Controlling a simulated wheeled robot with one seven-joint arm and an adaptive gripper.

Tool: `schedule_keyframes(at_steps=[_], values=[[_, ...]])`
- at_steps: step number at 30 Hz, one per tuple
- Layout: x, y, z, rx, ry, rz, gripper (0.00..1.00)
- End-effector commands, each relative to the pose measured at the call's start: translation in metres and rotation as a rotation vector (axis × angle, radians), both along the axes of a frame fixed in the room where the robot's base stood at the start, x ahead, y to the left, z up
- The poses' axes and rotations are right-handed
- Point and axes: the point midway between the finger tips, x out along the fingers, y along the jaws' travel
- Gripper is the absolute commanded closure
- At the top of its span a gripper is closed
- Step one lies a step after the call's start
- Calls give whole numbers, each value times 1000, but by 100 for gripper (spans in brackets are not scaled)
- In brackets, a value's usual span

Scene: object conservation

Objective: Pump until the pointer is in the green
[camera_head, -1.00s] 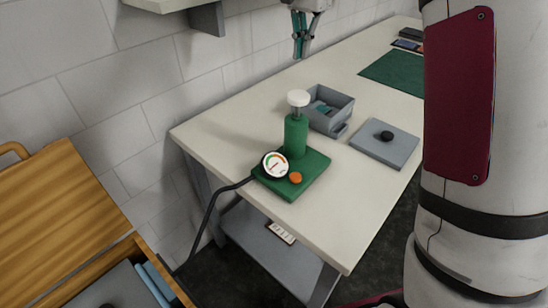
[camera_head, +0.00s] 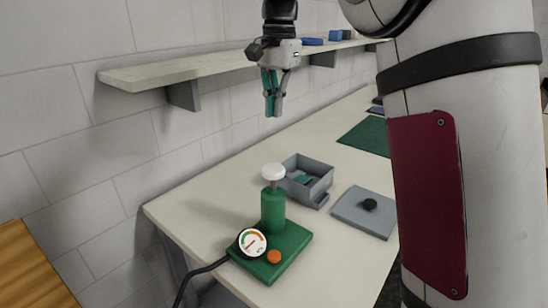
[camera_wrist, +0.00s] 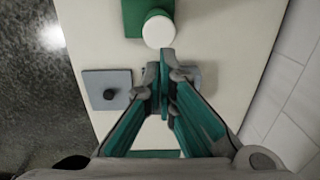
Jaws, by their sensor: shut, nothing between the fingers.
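The green pump (camera_head: 272,210) stands upright on a green base plate (camera_head: 295,240) on the table, with a white round knob (camera_head: 273,172) on its raised rod. A round white gauge (camera_head: 252,243) with coloured bands is at the front of the base, its thin pointer seeming to slant to the lower left; the exact reading is too small to tell. My gripper (camera_head: 272,110) is shut and empty, above the knob in the picture and apart from it. In the wrist view the knob (camera_wrist: 158,30) lies just beyond the closed fingertips (camera_wrist: 163,65).
An orange button (camera_head: 274,257) sits beside the gauge. A grey open box (camera_head: 318,188) and a grey plate with a black knob (camera_head: 350,215) lie right of the pump. A wall shelf (camera_head: 190,68) is behind my gripper. A black hose (camera_head: 205,268) leaves the gauge.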

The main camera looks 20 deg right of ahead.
Motion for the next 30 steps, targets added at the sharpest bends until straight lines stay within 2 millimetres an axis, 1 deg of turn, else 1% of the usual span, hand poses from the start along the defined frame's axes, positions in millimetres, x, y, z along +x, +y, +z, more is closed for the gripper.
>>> schedule_keyframes(at_steps=[5, 12, 18, 24, 30], values=[[-1, 1, -28, 1, 6, 0, 100], [-1, 2, -76, 0, 6, -1, 100], [0, 3, -109, -1, 4, 0, 100], [1, 4, -128, 1, 3, 0, 100], [1, 4, -132, 1, 1, 0, 100]])
